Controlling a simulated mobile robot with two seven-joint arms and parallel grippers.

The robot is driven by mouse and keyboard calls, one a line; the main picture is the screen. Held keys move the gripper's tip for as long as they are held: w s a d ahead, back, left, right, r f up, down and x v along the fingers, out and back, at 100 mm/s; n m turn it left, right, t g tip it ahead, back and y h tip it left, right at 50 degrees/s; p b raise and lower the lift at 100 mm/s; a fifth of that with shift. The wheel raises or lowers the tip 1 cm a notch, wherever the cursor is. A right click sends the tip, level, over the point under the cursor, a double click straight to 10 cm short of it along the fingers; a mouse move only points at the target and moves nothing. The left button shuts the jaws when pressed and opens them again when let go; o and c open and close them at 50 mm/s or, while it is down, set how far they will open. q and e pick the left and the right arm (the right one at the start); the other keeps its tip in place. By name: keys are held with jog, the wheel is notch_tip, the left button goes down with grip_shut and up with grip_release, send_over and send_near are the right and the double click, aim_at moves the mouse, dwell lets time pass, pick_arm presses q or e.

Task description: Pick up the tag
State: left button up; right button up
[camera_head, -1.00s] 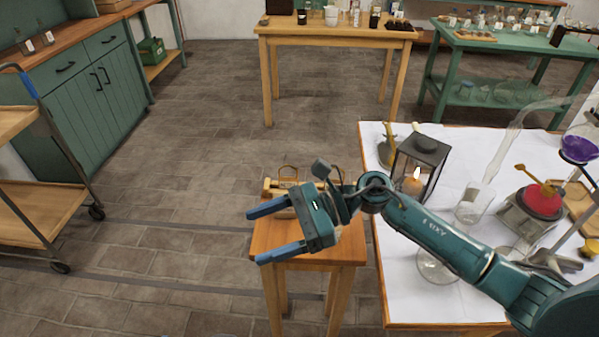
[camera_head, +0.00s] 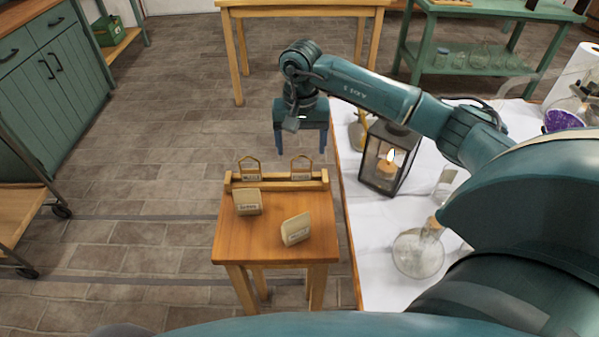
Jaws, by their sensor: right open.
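Two pale tags with dark print lie on a small wooden stool (camera_head: 270,250). One tag (camera_head: 248,202) is at the left, just in front of a wooden rack (camera_head: 278,186); the other tag (camera_head: 296,229) is nearer and to the right, tilted. Their print is too small to read. Two framed pieces with small labels, left (camera_head: 250,169) and right (camera_head: 301,168), stand at the rack. My right gripper (camera_head: 302,151) points down with its blue fingers apart, empty, appearing just above and beyond the rack's right end. My left gripper is out of view.
A white-covered table (camera_head: 375,262) on the right holds a lantern with a lit candle (camera_head: 386,165) and a corked round flask (camera_head: 418,254), close to my right arm. A cart (camera_head: 22,205) stands at left. The floor left of the stool is clear.

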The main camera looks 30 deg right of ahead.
aim_at(301, 170)
notch_tip(301, 170, down, 8)
jog(key=shift+r+p, duration=0.2)
jog(key=shift+p, duration=0.45)
jog(key=shift+d, duration=0.1)
jog(key=shift+c, duration=0.2)
jog(key=c, duration=1)
